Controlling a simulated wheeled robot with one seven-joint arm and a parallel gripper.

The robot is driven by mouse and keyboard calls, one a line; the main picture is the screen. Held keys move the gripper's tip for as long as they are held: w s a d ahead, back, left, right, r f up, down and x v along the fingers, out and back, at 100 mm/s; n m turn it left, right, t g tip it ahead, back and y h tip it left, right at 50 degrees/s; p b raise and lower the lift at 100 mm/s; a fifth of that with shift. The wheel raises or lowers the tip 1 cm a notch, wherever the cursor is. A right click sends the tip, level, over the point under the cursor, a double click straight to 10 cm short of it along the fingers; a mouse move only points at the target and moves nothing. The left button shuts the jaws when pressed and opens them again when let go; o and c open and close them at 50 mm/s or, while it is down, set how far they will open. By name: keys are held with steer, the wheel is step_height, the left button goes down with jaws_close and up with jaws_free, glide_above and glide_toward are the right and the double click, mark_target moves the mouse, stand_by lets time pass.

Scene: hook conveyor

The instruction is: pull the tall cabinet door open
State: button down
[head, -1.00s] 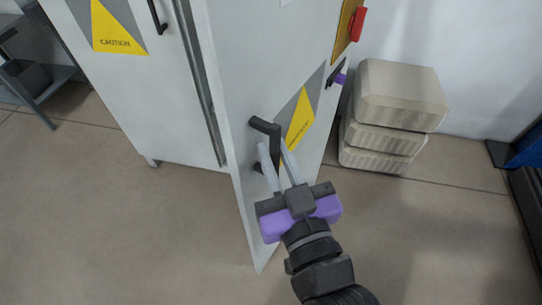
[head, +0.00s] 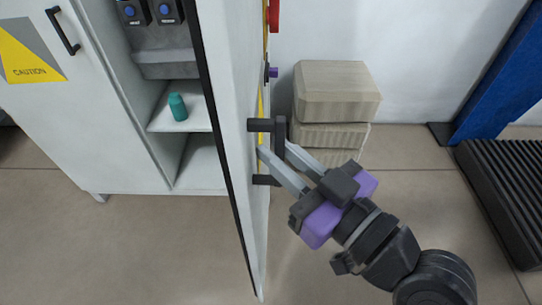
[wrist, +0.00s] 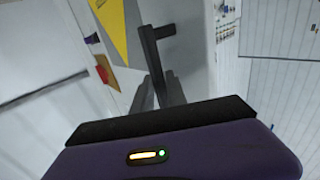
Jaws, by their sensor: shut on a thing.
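The tall cabinet door (head: 227,100) stands swung well out from the white cabinet and shows nearly edge-on in the head view. Its black bar handle (head: 280,139) is on the face turned to the right. My gripper (head: 272,152) reaches in from the lower right and is shut on the handle, with one finger on each side of the bar. In the wrist view the handle (wrist: 150,50) runs down between the two fingers (wrist: 159,88). The fingers hide part of the handle's lower end.
Inside the cabinet, a teal cylinder (head: 178,107) stands on a shelf (head: 160,122) under blue-buttoned units (head: 148,12). The other door (head: 40,120) is closed. Stacked beige boxes (head: 337,90) stand behind the open door. A dark ribbed conveyor (head: 500,195) and blue post (head: 490,75) are at right.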

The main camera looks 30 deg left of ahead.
steer(key=shift+w, duration=0.1)
steer(key=c, duration=1.4)
jaws_free()
steer(key=shift+c, duration=0.2)
steer(key=b+v, duration=0.1)
steer(key=v, duration=0.7)
